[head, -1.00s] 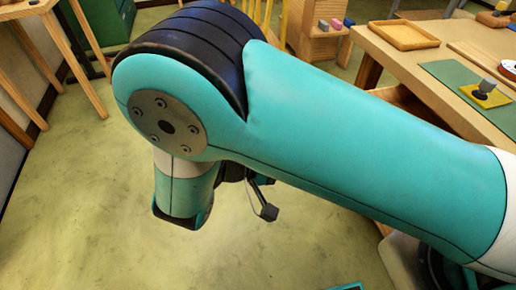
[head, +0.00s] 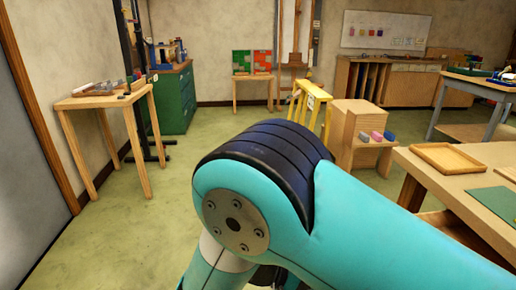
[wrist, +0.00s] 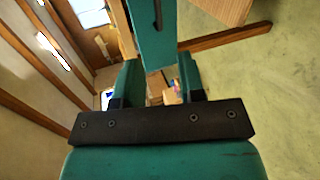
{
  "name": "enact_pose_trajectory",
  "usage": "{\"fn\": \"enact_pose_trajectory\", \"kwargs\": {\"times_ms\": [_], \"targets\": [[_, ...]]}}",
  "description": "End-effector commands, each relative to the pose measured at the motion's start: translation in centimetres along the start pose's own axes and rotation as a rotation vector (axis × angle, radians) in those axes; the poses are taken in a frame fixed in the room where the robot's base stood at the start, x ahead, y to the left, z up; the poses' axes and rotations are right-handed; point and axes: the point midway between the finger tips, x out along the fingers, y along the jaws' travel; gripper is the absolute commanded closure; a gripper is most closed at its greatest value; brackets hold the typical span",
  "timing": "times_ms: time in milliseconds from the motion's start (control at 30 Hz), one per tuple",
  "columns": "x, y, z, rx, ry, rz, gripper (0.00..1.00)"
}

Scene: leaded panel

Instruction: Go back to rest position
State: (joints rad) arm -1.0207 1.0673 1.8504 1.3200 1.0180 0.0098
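My teal arm (head: 345,215) fills the lower middle and right of the head view, bent at a large elbow with a dark cap. My gripper is hidden below the frame there. In the wrist view my gripper (wrist: 158,75) shows two teal fingers standing apart above a dark crossbar, with nothing visibly held between them. A teal part, probably my own body, shows beyond the fingers.
A wooden table (head: 492,216) with a wooden tray (head: 446,171) stands close on the right. A small wooden table (head: 100,100) stands at left, near a green cabinet (head: 175,98). A yellow stool (head: 315,92) stands behind the elbow. Floor at left centre is clear.

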Motion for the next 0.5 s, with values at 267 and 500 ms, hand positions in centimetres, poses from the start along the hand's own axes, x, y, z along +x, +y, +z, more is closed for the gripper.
{"fn": "enact_pose_trajectory", "kwargs": {"times_ms": [267,500], "targets": [[0.8,8.2,-0.8,-0.226,-0.006,-0.545,0.64],[-1.2,14.7,3.4,-0.334,0.159,-1.042,0.64]]}}
